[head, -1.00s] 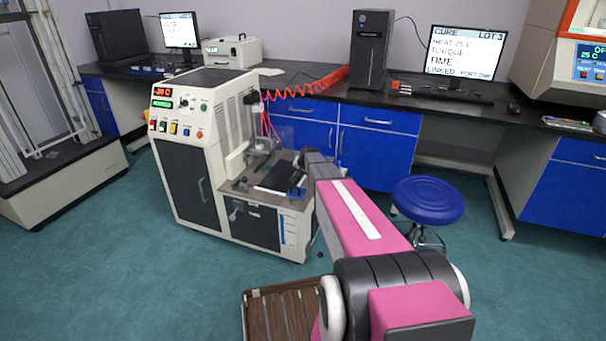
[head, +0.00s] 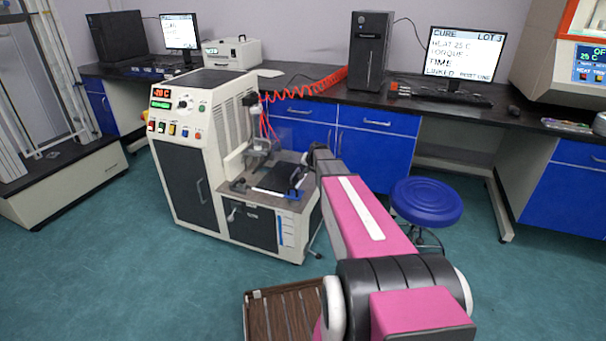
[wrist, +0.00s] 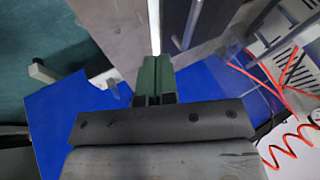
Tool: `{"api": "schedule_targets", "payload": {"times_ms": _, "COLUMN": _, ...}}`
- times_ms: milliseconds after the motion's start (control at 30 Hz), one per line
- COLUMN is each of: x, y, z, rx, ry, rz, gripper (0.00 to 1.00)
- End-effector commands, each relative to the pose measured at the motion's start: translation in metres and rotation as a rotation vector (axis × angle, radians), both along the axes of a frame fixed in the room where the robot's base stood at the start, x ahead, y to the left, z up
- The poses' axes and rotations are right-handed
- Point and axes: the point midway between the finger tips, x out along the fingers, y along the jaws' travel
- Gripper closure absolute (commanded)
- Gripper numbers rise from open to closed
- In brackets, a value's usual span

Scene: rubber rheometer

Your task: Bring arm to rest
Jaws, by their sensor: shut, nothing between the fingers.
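My pink and grey arm reaches from the lower right of the head view toward the work ledge (head: 238,187) of the cream rheometer cabinet (head: 185,150). In the wrist view my gripper (wrist: 153,62) shows two dark green fingers side by side, shut with nothing between them. The fingertips lie in front of the grey ledge surface and a pale strip. In the head view the fingers cannot be made out near the ledge's right end. Blue cupboard fronts (wrist: 60,120) show behind the gripper in the wrist view.
A blue round stool (head: 427,201) stands right of my arm. A slatted brown wooden pallet (head: 285,312) lies on the floor before me. A coiled red hose (head: 315,82) runs behind the rheometer; it also shows in the wrist view (wrist: 290,150). Green floor is open at left.

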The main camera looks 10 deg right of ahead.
Motion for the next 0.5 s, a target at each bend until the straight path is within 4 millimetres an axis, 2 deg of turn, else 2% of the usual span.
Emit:
{"api": "schedule_targets", "payload": {"times_ms": 33, "x": -0.010, "y": -0.002, "z": 0.011, "rx": -0.001, "ry": -0.002, "rz": -0.001, "gripper": 1.00}}
{"api": "schedule_targets", "payload": {"times_ms": 200, "x": -0.025, "y": -0.007, "z": 0.036, "rx": -0.001, "ry": 0.000, "rz": -0.001, "gripper": 1.00}}
{"api": "schedule_targets", "payload": {"times_ms": 367, "x": -0.040, "y": -0.005, "z": 0.045, "rx": -0.006, "ry": 0.012, "rz": 0.010, "gripper": 1.00}}
{"api": "schedule_targets", "payload": {"times_ms": 467, "x": -0.071, "y": 0.010, "z": 0.041, "rx": -0.030, "ry": 0.050, "rz": 0.050, "gripper": 1.00}}
{"api": "schedule_targets", "payload": {"times_ms": 500, "x": -0.089, "y": 0.019, "z": 0.038, "rx": -0.044, "ry": 0.074, "rz": 0.076, "gripper": 1.00}}
